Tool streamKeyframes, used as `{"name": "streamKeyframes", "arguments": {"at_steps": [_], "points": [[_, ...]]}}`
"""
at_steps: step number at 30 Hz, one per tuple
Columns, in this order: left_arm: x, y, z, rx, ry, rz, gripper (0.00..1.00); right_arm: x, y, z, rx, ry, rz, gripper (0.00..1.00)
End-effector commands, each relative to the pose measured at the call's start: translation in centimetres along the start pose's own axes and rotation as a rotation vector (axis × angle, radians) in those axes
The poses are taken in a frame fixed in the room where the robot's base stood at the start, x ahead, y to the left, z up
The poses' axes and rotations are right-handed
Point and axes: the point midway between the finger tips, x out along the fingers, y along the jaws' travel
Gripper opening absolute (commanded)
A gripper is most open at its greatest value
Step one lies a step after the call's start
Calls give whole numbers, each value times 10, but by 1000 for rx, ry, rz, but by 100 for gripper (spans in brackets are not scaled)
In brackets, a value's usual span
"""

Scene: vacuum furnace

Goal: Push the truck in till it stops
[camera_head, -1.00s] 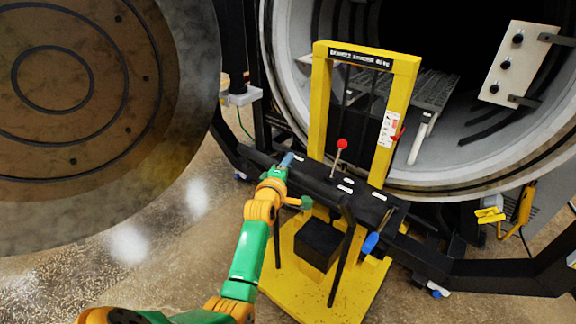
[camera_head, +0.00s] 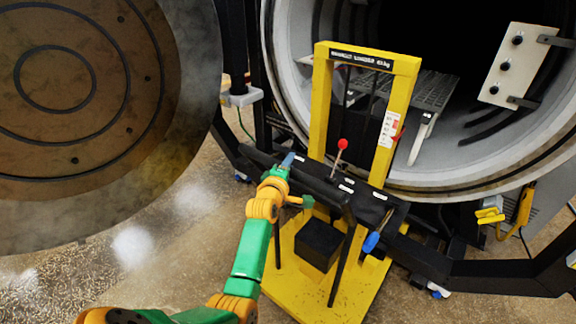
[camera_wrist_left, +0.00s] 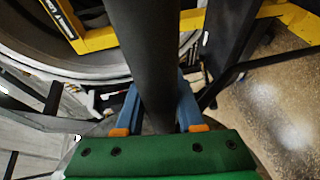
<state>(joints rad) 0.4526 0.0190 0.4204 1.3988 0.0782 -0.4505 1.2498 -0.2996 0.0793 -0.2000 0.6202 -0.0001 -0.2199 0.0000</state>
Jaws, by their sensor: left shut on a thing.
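The yellow truck (camera_head: 403,95) stands in front of the round furnace opening, its upright frame close to the chamber's lower rim. It has a black deck, a red-knobbed lever (camera_head: 342,144), a blue-handled part (camera_head: 371,242) and a yellow base (camera_head: 318,291). My left gripper (camera_head: 286,163) is at the deck's left end. In the left wrist view its blue fingers (camera_wrist_left: 157,112) are shut around a thick dark bar (camera_wrist_left: 155,60). The exact contact is partly hidden by the bar. My right gripper is not in view.
The furnace chamber (camera_head: 480,180) opens behind the truck, with a grey rack (camera_head: 440,90) inside. The large round door (camera_head: 110,120) hangs open at the left. Dark support beams (camera_head: 490,274) run below the chamber. Speckled floor (camera_head: 170,250) is clear at lower left.

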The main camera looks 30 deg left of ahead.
Motion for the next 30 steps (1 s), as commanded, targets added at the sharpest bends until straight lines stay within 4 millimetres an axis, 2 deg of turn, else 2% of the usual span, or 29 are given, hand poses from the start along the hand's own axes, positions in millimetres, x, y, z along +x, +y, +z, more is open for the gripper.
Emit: {"name": "streamKeyframes", "arguments": {"at_steps": [2,8,9,12,23,30], "points": [[6,3,4,-5,-3,6,0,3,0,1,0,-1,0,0],[6,6,4,-3,-2,11,0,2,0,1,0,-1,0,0],[6,6,4,-2,-2,11,43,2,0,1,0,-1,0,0],[6,6,3,-2,-1,11,67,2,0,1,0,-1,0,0],[2,5,3,-2,-1,9,67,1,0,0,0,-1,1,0],[-35,4,5,-2,-2,9,67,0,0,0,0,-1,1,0]]}}
